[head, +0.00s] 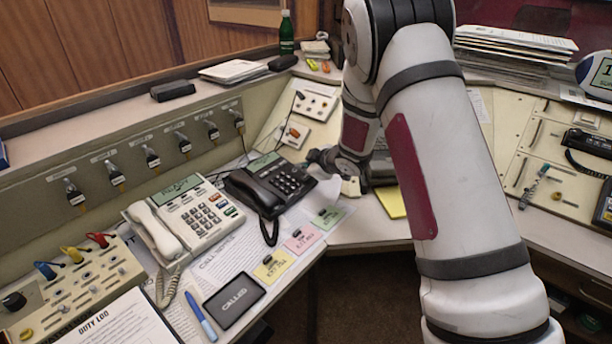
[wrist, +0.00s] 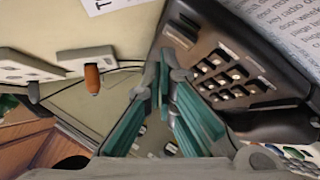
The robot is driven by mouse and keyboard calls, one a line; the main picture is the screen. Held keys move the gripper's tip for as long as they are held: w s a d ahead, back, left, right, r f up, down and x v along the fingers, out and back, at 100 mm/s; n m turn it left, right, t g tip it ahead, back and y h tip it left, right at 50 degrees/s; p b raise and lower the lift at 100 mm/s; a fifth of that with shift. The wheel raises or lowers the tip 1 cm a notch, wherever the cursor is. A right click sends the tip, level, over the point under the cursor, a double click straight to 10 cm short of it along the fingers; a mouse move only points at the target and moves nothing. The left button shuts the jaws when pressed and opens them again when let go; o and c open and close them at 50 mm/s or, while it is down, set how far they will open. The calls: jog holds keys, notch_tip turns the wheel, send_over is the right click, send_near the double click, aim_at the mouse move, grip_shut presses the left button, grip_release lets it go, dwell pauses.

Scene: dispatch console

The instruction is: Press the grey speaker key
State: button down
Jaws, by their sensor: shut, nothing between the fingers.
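The black desk phone (head: 270,188) sits left of my gripper (head: 318,158) in the head view. In the wrist view its keypad (wrist: 232,82) lies right of my gripper (wrist: 164,68), and its handset (wrist: 275,122) is at the lower right. A greyish bar-like key (wrist: 178,35) shows near the phone's corner, just beyond the fingertips; its label cannot be read. My gripper is shut and empty, with its teal-padded fingers by the phone's edge. I cannot tell whether the tips touch it. The fingers hide part of the phone.
A white phone (head: 185,218) stands left of the black one. Pink (head: 304,238) and yellow cards lie in front. A plate with an orange lever (head: 294,133) is behind; the lever also shows in the wrist view (wrist: 92,79). A green bottle (head: 286,33) stands at the back.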

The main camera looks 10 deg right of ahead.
jog(key=shift+r, duration=0.1)
jog(key=shift+s+d+r+p, duration=0.15)
jog(key=shift+r+p, duration=0.8)
jog(key=shift+r, duration=0.25)
jog(key=shift+s+d+r+p, duration=0.1)
jog(key=shift+s+r+p, duration=0.05)
jog(key=shift+r+p, duration=0.9)
jog(key=shift+r, duration=0.15)
